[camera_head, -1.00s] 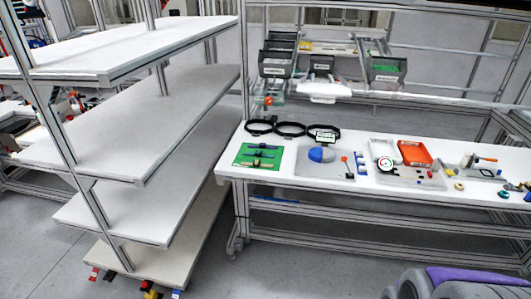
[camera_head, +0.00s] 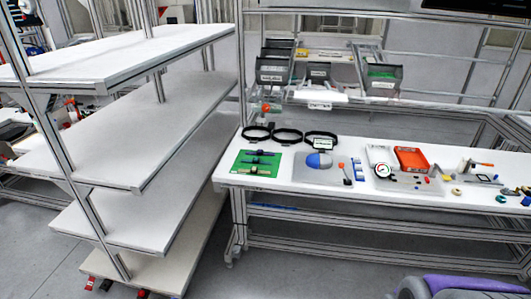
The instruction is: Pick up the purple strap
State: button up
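Several small dark straps lie in rows on a green mat (camera_head: 241,169) at the left end of the white workbench (camera_head: 345,188). The top strap (camera_head: 264,153) and the middle strap (camera_head: 258,161) look dark blue to purple. The lowest one (camera_head: 261,170) looks greenish and dark. They are too small here to tell for certain which is the purple strap. My gripper is not in view. A grey and purple part at the bottom right corner appears to be my own arm, well away from the mat.
Black rings (camera_head: 287,135) lie behind the mat. Empty white shelves (camera_head: 150,130) stand left. Open grey floor (camera_head: 290,270) lies in front.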

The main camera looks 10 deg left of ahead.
aim_at(260, 152)
jog(key=i+j+z, duration=0.1)
jog(key=i+j, duration=0.25)
jog(key=i+j+z, duration=0.1)
jog(key=i+j, duration=0.6)
jog(key=i+j+z, duration=0.15)
jog(key=i+j, duration=0.15)
jog(key=j, duration=0.2)
jog(key=i+j+z, duration=0.1)
jog(key=i+j, duration=0.2)
jog(key=i+j+z, duration=0.1)
jog(key=i+j, duration=0.2)
jog(key=j, duration=0.3)
